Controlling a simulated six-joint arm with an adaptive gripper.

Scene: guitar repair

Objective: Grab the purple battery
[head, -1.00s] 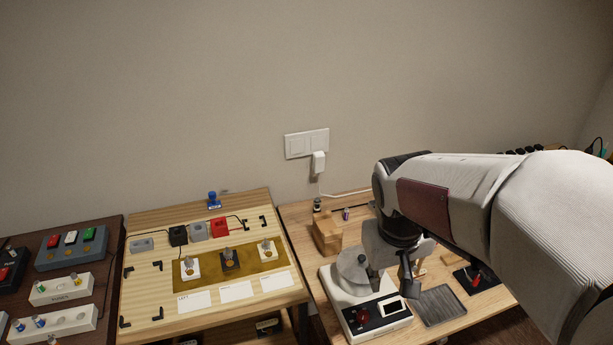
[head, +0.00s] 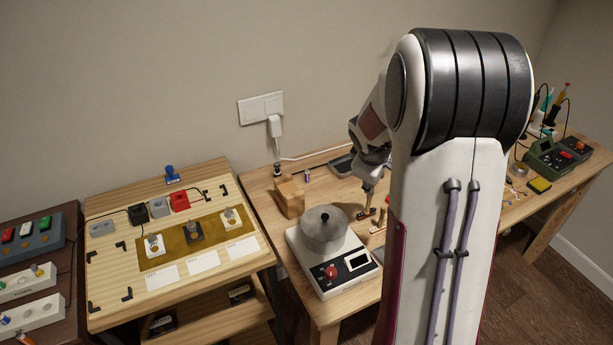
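A small upright cylinder with a purple tint, which looks like the purple battery (head: 307,176), stands on the right wooden table behind the wooden block. It is too small to make out in detail. My gripper (head: 367,208) points down over the same table, to the right of the battery and nearer the front, clearly apart from it. My arm hides part of the gripper, and its fingers are too small and dark to show whether they are open or shut.
A wooden block (head: 289,198) stands just in front of the battery. A white machine with a round metal pot (head: 325,228) is at the table's front. A small dark-topped cylinder (head: 277,171) stands left of the battery. A white plug and cable (head: 275,128) hang behind.

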